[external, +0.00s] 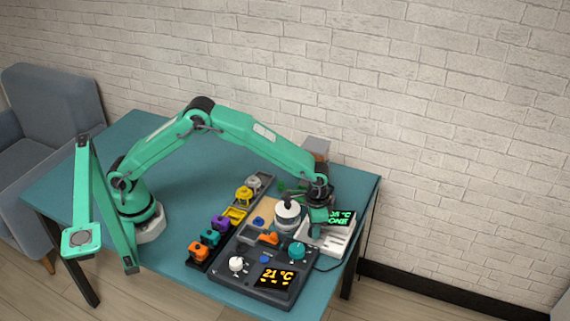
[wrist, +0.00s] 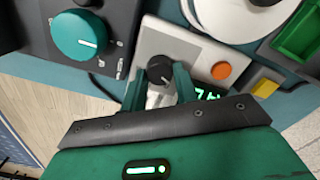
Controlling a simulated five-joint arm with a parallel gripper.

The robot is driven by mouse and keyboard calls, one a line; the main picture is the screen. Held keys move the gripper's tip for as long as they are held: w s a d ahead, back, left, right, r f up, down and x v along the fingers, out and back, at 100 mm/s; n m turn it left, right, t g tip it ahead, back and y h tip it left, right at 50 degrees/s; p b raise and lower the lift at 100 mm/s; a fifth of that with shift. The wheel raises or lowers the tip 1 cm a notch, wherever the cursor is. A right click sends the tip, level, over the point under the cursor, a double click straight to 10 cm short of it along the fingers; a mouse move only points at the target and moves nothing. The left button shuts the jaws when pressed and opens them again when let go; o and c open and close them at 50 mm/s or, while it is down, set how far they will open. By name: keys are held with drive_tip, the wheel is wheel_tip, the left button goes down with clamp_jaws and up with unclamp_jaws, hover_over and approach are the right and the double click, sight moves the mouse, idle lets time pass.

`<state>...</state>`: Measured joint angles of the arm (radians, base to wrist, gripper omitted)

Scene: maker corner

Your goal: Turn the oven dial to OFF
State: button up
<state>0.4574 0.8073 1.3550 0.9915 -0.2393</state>
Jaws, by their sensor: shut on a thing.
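My gripper (wrist: 158,84) is shut on this dial, with one green finger on each side. In the external view, my gripper (external: 319,215) comes down onto the white unit and hides the dial.
An orange button (wrist: 221,71) is right of the dial. A dark control panel (external: 237,272) with a teal knob (external: 297,250), white knob (external: 236,263) and orange "21 °C" display adjoins the unit. A white round-topped device (external: 287,214) stands close behind. Several coloured knobs sit on a rack leftward.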

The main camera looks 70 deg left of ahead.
drive_tip(key=n, duration=0.4)
drive_tip(key=shift+s+d+f+n, duration=0.1)
drive_tip(key=shift+s+d+n, duration=0.05)
drive_tip(key=shift+n, duration=0.15)
idle(0.4)
drive_tip(key=o, duration=1)
drive_tip(key=shift+r, duration=0.25)
drive_tip(key=r, duration=0.7)
drive_tip(key=shift+w+r, duration=0.15)
drive_tip(key=shift+w, duration=0.05)
